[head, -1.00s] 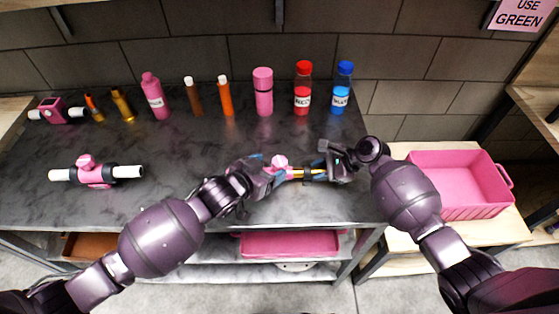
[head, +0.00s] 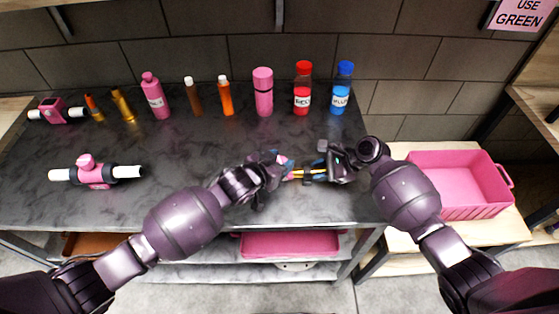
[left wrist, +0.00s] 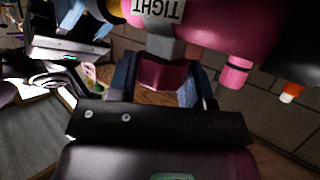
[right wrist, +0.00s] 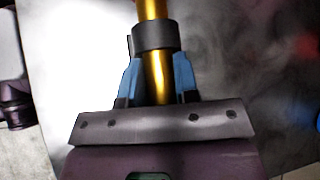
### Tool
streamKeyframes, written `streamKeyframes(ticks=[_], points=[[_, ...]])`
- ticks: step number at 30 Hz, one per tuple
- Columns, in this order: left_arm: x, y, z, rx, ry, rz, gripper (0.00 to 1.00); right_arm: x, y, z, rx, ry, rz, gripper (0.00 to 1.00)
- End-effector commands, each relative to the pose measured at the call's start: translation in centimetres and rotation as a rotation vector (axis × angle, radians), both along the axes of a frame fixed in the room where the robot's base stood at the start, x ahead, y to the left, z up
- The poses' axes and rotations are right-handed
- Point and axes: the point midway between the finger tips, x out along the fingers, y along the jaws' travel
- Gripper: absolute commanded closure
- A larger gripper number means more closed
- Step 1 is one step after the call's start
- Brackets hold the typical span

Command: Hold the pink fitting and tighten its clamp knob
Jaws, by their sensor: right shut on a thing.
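The pink fitting (head: 283,160) with gold tube ends is held above the table's right half, mostly hidden by my left gripper. My right gripper (head: 313,174) is shut on its gold tube (right wrist: 158,78), just below a black collar (right wrist: 157,38) in the right wrist view. My left gripper (head: 281,168) is at the fitting's other side. In the left wrist view its fingers (left wrist: 160,85) stand apart on either side of the dark pink clamp knob (left wrist: 163,74); contact is unclear. A grey stem joins the knob to the pink body (left wrist: 218,22), labelled TIGHT.
Another pink fitting (head: 96,172) with white ends lies at the table's left. A pink housing (head: 53,110), amber parts (head: 121,104) and several bottles (head: 263,92) line the back. A pink crate (head: 458,208) stands at right. The table's middle is clear.

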Motion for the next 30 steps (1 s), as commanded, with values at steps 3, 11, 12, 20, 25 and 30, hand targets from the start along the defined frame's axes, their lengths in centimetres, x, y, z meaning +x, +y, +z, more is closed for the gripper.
streamKeyframes(ticks=[3, 11, 12, 20, 25, 30], points=[[-0.02, 0.01, 0.0, 0.0, 0.0, 0.0, 0.73, 0.03, 0.03, 0.07, 0.001, -0.001, 0.0, 1.0], [0.06, -0.05, 0.06, 0.004, -0.005, -0.044, 0.78, 0.04, 0.04, 0.08, 0.001, -0.001, 0.0, 1.0], [0.04, -0.12, 0.08, 0.003, -0.006, -0.064, 0.78, 0.05, 0.04, 0.09, 0.001, -0.001, 0.0, 1.0], [-0.03, -0.3, 0.15, 0.002, -0.007, -0.2, 0.78, 0.05, 0.11, 0.09, 0.002, -0.001, 0.001, 1.0], [-0.08, -0.25, 0.12, -0.001, -0.005, -0.252, 0.78, 0.05, 0.14, 0.1, 0.002, -0.001, 0.001, 1.0], [-0.09, -0.13, 0.08, -0.003, -0.001, -0.27, 0.78, 0.05, 0.16, 0.12, 0.002, -0.002, 0.001, 1.0]])
